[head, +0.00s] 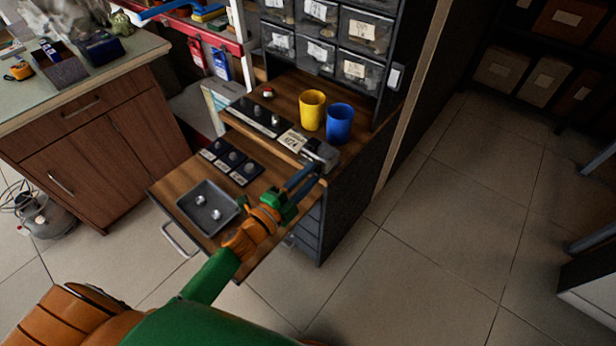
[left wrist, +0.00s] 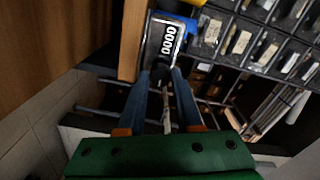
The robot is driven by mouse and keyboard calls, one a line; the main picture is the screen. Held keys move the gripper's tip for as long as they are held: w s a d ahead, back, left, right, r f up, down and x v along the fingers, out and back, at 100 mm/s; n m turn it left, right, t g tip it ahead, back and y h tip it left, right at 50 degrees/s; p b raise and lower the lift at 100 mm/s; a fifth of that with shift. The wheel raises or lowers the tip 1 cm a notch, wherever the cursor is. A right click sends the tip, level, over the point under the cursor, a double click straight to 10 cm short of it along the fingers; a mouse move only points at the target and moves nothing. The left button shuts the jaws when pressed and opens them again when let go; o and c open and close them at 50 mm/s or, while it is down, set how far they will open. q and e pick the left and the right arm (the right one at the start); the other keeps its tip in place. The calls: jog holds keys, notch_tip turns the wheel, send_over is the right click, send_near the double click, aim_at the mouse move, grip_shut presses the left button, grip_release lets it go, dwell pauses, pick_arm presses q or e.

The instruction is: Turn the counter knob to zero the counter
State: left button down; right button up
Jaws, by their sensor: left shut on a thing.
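The counter (head: 320,153) is a small grey metal box at the right front corner of the wooden shelf top. In the left wrist view the counter (left wrist: 152,50) shows a white-on-black display that looks like 0000. Its dark knob (left wrist: 161,70) faces my gripper. My left gripper (head: 306,178) reaches up to the counter's near side. In the left wrist view the blue fingers of my left gripper (left wrist: 162,78) are closed on the knob, which is partly hidden between the tips. My right gripper is not in view.
A yellow cup (head: 311,110) and a blue cup (head: 339,123) stand just behind the counter. A pulled-out drawer board (head: 178,205) with a grey tray (head: 209,222) lies beneath, left of my arm. Labelled bins (head: 362,32) rise behind. Floor at right is clear.

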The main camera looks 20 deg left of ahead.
pick_arm(q)
jog(key=shift+m, duration=0.9)
jog(key=c, duration=0.6)
grip_release()
jog(key=v, duration=0.7)
